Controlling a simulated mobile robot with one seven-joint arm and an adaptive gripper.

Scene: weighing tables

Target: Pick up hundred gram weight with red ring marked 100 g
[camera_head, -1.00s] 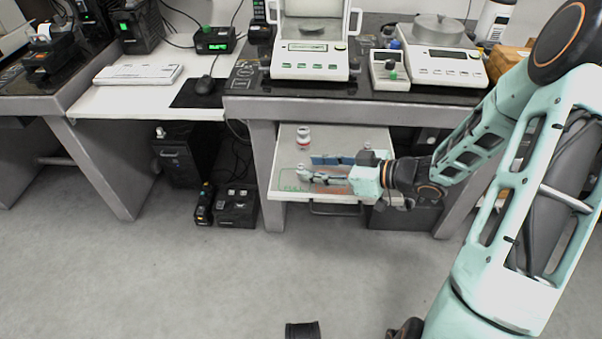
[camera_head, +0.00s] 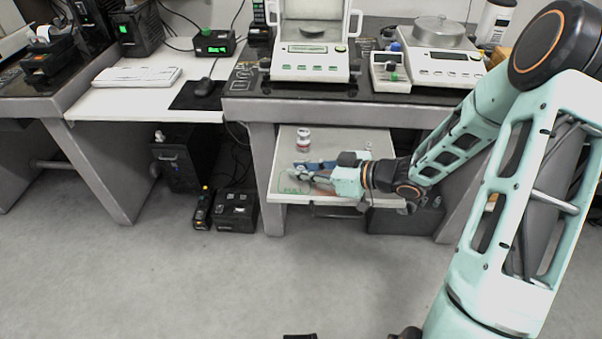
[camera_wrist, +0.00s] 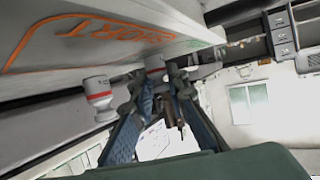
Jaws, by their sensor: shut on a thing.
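My gripper (camera_head: 301,173) reaches in from the right, low over the pull-out shelf (camera_head: 345,142). In the wrist view, its fingertips (camera_wrist: 155,82) are shut on a small pale weight (camera_wrist: 155,64) with a reddish band. The fingers partly cover this weight, and its marking cannot be read. In the head view it is too small and covered to make out clearly. A second pale weight with a red ring (camera_wrist: 99,95) stands apart from the fingers in the wrist view. A knobbed weight with a red band (camera_head: 303,139) stands behind the gripper on the shelf.
The shelf surface carries orange lettering (camera_wrist: 110,32). A balance with a glass shield (camera_head: 310,62) and another with a round pan (camera_head: 440,67) stand on the dark table above. Black boxes (camera_head: 236,210) lie on the floor left of the shelf. The front floor is mostly clear.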

